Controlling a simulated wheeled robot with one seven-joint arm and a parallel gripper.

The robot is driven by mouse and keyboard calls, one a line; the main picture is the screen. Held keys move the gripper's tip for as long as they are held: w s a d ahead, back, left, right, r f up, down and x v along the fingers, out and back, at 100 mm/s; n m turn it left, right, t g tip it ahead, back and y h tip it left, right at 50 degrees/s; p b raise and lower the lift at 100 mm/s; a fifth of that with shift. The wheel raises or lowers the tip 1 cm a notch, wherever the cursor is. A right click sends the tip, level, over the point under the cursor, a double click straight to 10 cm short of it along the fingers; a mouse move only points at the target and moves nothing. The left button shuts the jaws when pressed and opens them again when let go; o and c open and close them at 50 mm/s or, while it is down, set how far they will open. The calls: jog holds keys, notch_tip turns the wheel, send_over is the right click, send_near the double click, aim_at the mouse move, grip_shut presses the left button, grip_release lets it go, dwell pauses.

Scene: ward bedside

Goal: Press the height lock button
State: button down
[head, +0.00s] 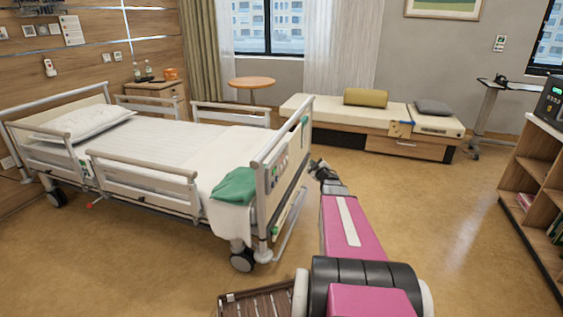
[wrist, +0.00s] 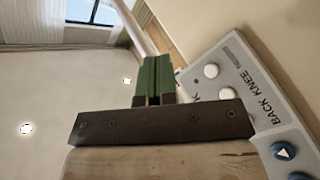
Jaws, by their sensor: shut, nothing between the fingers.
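The control panel (head: 277,171) is on the bed's footboard (head: 298,140). In the wrist view the panel (wrist: 240,62) is large and tilted at the right. It has round white buttons (wrist: 212,70), blue buttons with arrows (wrist: 284,151) and the words BACK and KNEE. I cannot tell which is the height lock button; part of the panel is hidden behind my gripper's body. My gripper (head: 317,165) is just right of the footboard in the head view. In the wrist view its green fingers (wrist: 156,62) are shut and empty, left of the white buttons, with no clear contact.
The bed (head: 165,150) has raised side rails and a green blanket (head: 235,184) near its foot. A low daybed (head: 360,125) stands behind, and a wooden shelf (head: 537,165) stands at the right. The floor (head: 430,220) between bed and shelf is clear.

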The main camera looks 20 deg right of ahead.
aim_at(287, 158)
jog(key=shift+a+n+y, duration=0.25)
jog(key=shift+n+y, duration=0.85)
jog(key=shift+y, duration=0.2)
jog(key=shift+s, duration=0.1)
jog(key=w+a, duration=0.5)
jog(key=a, duration=0.2)
jog(key=shift+a, duration=0.15)
jog(key=shift+a, duration=0.15)
dwell(1.4)
jog(key=shift+w+a, duration=0.2)
jog(key=shift+a, duration=0.05)
jog(key=shift+w+a, duration=0.25)
jog(key=shift+a, duration=0.05)
dwell(0.8)
dwell(0.4)
jog(key=shift+s+d, duration=0.5)
jog(key=shift+d, duration=0.2)
